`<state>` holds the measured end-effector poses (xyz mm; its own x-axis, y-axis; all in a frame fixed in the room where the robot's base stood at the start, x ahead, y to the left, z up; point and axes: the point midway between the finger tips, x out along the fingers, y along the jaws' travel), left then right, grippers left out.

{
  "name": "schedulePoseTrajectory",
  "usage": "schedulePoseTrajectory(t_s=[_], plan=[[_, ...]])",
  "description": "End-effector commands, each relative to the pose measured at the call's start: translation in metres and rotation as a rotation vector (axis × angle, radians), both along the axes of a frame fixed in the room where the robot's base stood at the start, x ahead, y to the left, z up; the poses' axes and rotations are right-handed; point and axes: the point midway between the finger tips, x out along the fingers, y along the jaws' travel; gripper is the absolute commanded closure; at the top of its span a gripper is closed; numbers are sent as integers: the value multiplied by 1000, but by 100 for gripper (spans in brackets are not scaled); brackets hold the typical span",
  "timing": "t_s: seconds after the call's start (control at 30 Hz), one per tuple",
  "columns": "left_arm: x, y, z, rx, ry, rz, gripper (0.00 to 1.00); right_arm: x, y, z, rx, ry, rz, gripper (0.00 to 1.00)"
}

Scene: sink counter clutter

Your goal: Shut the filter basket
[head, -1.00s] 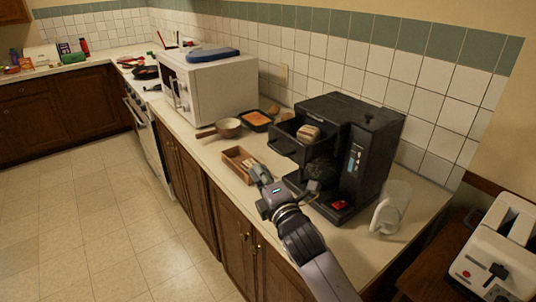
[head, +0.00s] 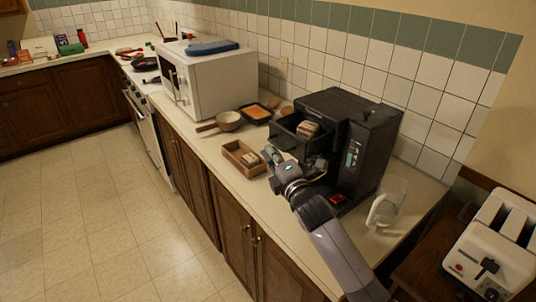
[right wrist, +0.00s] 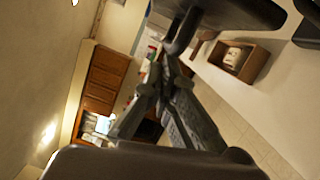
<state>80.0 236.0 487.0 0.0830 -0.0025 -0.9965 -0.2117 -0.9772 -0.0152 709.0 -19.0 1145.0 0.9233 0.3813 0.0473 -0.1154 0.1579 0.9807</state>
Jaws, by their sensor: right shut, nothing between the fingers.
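The black coffee machine (head: 372,140) stands on the counter. Its filter basket (head: 286,140) juts out open from the machine's left side, with a beige, rounded thing (head: 307,130) in it. My right gripper (head: 271,156) is shut and empty, just below and in front of the basket's outer end. In the right wrist view its closed fingers (right wrist: 165,72) lie close to a dark curved part at the top, probably the basket's handle (right wrist: 184,32). I cannot tell whether they touch. My left gripper is not in view.
A small wooden box (head: 238,162) with pale things in it sits left of the gripper. A pan (head: 228,121), a dark tray (head: 257,112) and a white microwave (head: 208,85) stand farther back. A clear jug (head: 386,205) is right of the machine.

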Motion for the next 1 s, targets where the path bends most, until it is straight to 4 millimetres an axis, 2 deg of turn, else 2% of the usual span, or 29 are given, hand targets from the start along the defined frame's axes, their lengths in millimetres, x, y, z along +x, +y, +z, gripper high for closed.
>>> schedulePoseTrajectory(t_s=[0.03, 0.2, 0.4, 1.0], plan=[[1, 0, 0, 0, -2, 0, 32, 9, -13, 1, -9, -4, -6, 100], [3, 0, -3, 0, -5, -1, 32, 37, -52, 1, -10, -3, -8, 100], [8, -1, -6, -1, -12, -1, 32, 57, -80, 1, -4, -2, -5, 100], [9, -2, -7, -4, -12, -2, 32, 60, -85, 0, 0, -1, -7, 100]])
